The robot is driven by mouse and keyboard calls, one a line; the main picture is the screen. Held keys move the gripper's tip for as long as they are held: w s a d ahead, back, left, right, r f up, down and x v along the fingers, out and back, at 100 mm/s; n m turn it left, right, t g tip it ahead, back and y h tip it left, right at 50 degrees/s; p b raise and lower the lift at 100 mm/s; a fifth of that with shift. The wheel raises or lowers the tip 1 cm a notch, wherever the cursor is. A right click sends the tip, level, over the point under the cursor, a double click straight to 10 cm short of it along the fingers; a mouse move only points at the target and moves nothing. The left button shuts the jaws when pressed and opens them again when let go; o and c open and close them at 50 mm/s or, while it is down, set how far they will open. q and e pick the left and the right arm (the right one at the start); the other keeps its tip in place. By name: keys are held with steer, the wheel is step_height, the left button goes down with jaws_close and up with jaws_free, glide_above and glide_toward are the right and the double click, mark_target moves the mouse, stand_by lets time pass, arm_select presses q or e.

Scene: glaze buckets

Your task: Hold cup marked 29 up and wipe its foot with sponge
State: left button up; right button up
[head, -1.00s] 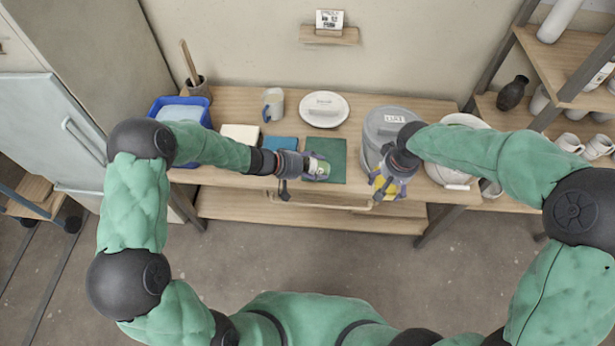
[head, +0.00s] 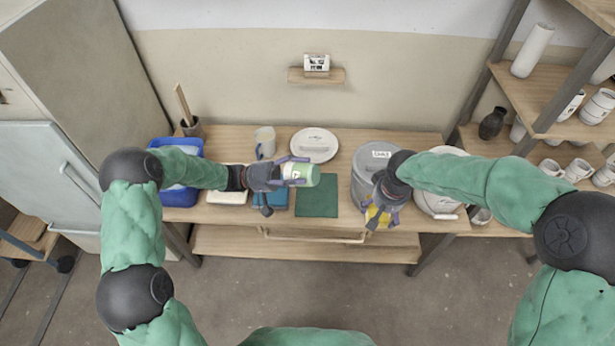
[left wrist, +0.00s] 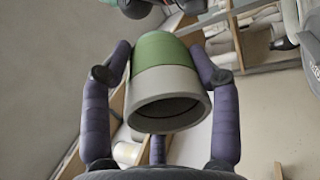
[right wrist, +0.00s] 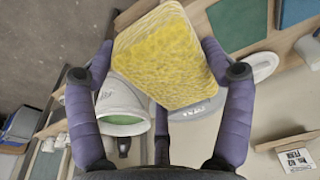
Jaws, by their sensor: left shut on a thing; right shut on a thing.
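The cup, green at one end and pale at the other (head: 303,174), is held on its side by my left gripper (head: 290,174) above the table. Its green end points right in the head view. In the left wrist view, the fingers close around the cup (left wrist: 165,85) and its open mouth faces the palm. I cannot read a number 29 on it. Cup and sponge are apart.
A green mat (head: 317,197) lies between the grippers, with a blue cloth (head: 278,203) to its left. A lidded grey bucket (head: 367,165) stands just behind my right gripper. A blue tub (head: 184,196), a mug (head: 265,139) and a white lid (head: 314,145) are farther back or left.

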steer(key=shift+s, duration=0.1)
stand_by(0.4)
steer(key=shift+s+a, duration=0.1)
steer(key=shift+s, duration=0.2)
steer(key=s+a+m+y, duration=0.1)
steer(key=s+a+y, duration=0.2)
steer(key=s, duration=0.1)
steer(key=m+t+y, duration=0.4)
steer(key=m+y, duration=0.1)
steer(key=y, duration=0.5)
glide_toward(318, 178)
steer(key=shift+x, duration=2.9)
steer(key=shift+w+a+f, duration=0.1)
steer(key=shift+w+a, duration=0.05)
steer(key=shift+a, duration=0.45)
